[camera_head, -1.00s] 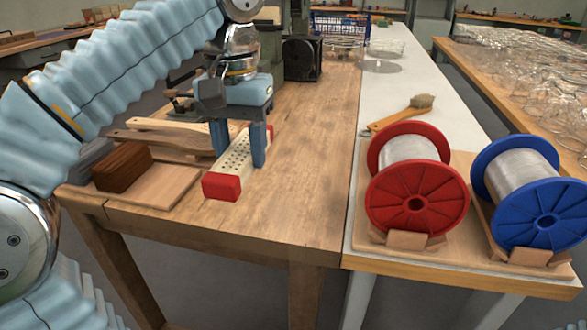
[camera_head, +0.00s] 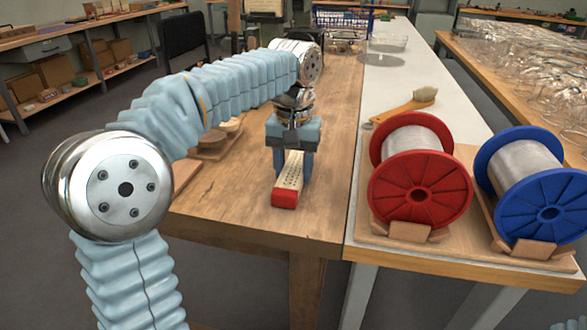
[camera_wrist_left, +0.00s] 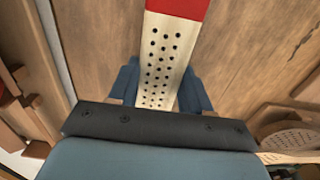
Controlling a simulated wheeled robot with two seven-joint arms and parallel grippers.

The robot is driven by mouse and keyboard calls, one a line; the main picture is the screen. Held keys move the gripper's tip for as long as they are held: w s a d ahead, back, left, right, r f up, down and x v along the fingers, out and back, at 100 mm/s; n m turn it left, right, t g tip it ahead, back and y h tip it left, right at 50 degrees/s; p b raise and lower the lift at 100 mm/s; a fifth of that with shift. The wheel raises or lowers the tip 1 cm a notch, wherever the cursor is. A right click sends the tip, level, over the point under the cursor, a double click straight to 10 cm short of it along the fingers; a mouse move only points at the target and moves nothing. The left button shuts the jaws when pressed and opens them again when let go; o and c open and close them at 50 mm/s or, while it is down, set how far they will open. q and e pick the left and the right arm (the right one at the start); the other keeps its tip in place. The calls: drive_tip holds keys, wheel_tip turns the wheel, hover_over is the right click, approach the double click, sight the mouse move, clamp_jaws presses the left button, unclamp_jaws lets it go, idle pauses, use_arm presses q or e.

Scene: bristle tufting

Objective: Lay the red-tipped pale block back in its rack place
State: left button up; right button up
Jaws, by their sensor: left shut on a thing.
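The pale block (camera_head: 291,170) has rows of dark holes and a red tip (camera_head: 284,198). My left gripper (camera_head: 292,178) is shut on it from above, with one finger at each side, over the wooden bench. The red tip points toward the bench's front edge. In the left wrist view the block (camera_wrist_left: 165,58) runs up from between the fingers, with its red end (camera_wrist_left: 180,6) at the top edge. I cannot tell whether the block touches the bench. Its far end is hidden by the gripper. My right gripper is not in view. I cannot make out the rack.
A red spool (camera_head: 418,194) and a blue spool (camera_head: 545,212) stand on wooden stands at the right, on the pale bench. A brush (camera_head: 405,106) lies behind them. The wooden bench (camera_head: 235,215) is bare around the block. My left arm covers its left part.

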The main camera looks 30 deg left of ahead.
use_arm(q)
drive_tip(key=o, duration=0.7)
drive_tip(key=shift+f, duration=0.15)
drive_tip(key=o, duration=0.5)
drive_tip(key=shift+c, duration=0.2)
